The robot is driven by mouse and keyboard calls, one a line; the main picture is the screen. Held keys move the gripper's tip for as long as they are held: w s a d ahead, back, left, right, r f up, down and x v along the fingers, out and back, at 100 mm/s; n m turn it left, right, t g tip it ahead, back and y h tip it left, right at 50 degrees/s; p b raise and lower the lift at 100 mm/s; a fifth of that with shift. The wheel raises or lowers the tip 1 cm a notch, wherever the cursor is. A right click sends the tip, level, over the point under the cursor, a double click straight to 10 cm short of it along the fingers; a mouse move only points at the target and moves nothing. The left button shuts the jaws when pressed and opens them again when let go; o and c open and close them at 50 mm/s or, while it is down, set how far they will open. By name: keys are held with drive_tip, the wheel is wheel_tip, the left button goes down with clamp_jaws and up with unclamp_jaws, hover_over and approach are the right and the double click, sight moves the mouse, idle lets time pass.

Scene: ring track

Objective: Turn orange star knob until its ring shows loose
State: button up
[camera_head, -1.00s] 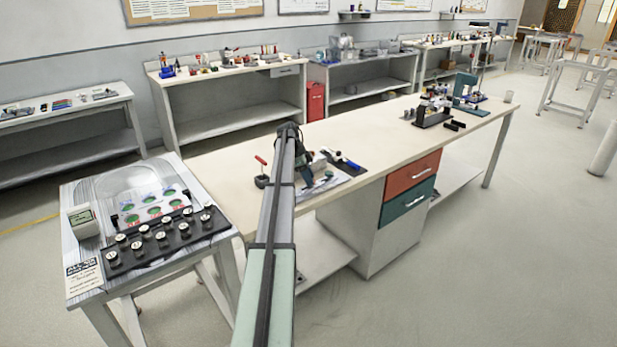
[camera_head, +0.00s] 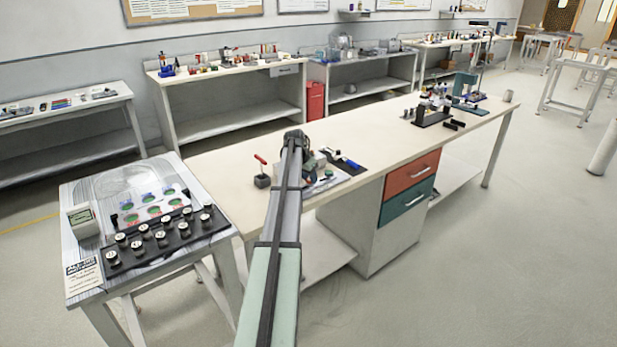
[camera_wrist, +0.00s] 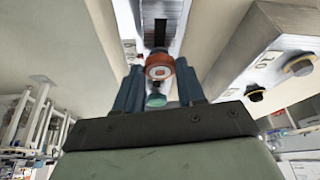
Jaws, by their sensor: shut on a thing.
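The orange star knob (camera_wrist: 160,63) shows in the wrist view, at the end of a grey metal track piece. My gripper (camera_wrist: 160,80) reaches it with its two dark blue fingers, one on each side, and is shut on it. A pale round face with a darker middle shows on the knob, and a small teal piece (camera_wrist: 156,100) lies below it between the fingers. I cannot tell what the ring shows. In the head view my arm hides the knob and most of the gripper.
In the wrist view a metal block (camera_wrist: 262,50) at right carries a black knob (camera_wrist: 254,93) and a yellow-rimmed knob (camera_wrist: 299,66). In the head view the long bench (camera_head: 385,130) has a red-handled tool (camera_head: 261,172) left of my arm. Its middle is clear.

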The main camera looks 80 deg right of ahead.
drive_tip(key=n, duration=0.2)
drive_tip(key=n+t, duration=0.1)
drive_tip(key=n, duration=0.1)
drive_tip(key=n+t, duration=0.1)
drive_tip(key=n, duration=0.1)
drive_tip(key=shift+s+a+f+n, duration=0.15)
drive_tip(key=shift+s+n, duration=0.15)
drive_tip(key=n+t, duration=0.2)
drive_tip(key=n, duration=0.3)
drive_tip(key=shift+s, duration=0.2)
drive_tip(key=shift+n+t, duration=0.3)
drive_tip(key=shift+n, duration=0.1)
drive_tip(key=o, duration=1)
drive_tip(key=shift+o, duration=0.3)
drive_tip(key=v, duration=1.3)
drive_tip(key=shift+r, duration=0.45)
drive_tip(key=shift+s, duration=0.1)
